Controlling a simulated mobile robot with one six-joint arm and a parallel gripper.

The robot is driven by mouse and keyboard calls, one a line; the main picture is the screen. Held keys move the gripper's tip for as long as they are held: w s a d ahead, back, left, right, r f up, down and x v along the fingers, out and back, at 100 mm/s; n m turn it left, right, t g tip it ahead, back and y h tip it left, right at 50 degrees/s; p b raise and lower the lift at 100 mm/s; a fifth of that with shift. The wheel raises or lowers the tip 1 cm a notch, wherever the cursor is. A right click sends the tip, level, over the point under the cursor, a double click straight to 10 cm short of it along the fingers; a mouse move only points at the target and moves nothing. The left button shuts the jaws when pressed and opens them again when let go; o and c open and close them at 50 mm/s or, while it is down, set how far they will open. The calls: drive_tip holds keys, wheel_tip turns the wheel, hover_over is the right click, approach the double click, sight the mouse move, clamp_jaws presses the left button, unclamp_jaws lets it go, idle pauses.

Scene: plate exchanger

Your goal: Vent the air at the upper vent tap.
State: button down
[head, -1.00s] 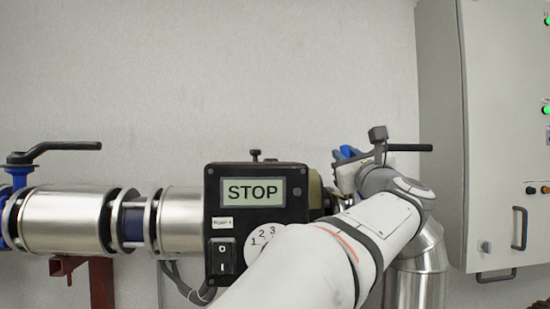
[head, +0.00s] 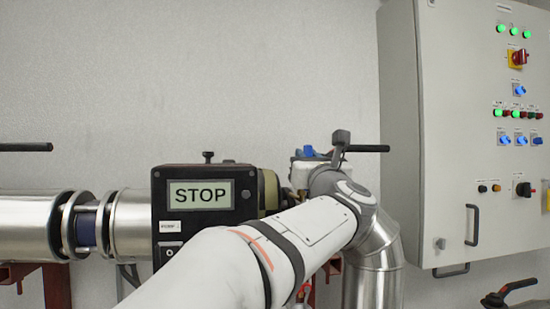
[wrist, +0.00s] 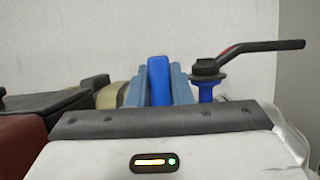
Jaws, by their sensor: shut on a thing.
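In the wrist view a blue upright handle (wrist: 159,78) stands between the two grey-blue fingers of my gripper (wrist: 157,84), which is shut on it. The handle's lower part and the body it sits on are hidden by my wrist, so I cannot see for certain that it is the upper vent tap. In the head view my gripper is mostly hidden behind my own wrist, at the pipework right of the pump unit (head: 162,240). Only a small blue piece (head: 308,151) shows there.
A valve with a black lever (wrist: 262,46) and blue stem stands right of my fingers; the lever (head: 368,149) also shows in the head view. The pump display (head: 199,195) reads STOP. A grey control cabinet (head: 400,130) stands at the right. The wall above the pipes is clear.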

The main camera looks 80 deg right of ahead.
drive_tip(key=shift+s+d+f, duration=0.1)
drive_tip(key=shift+d+f, duration=0.05)
drive_tip(key=shift+f, duration=0.3)
drive_tip(key=c, duration=1.3)
unclamp_jaws()
drive_tip(key=shift+w+r, duration=0.2)
drive_tip(key=shift+c, duration=0.2)
drive_tip(key=shift+o, duration=0.2)
drive_tip(key=shift+s+r, duration=0.1)
drive_tip(key=b+v, duration=0.3)
drive_tip(key=v, duration=0.5)
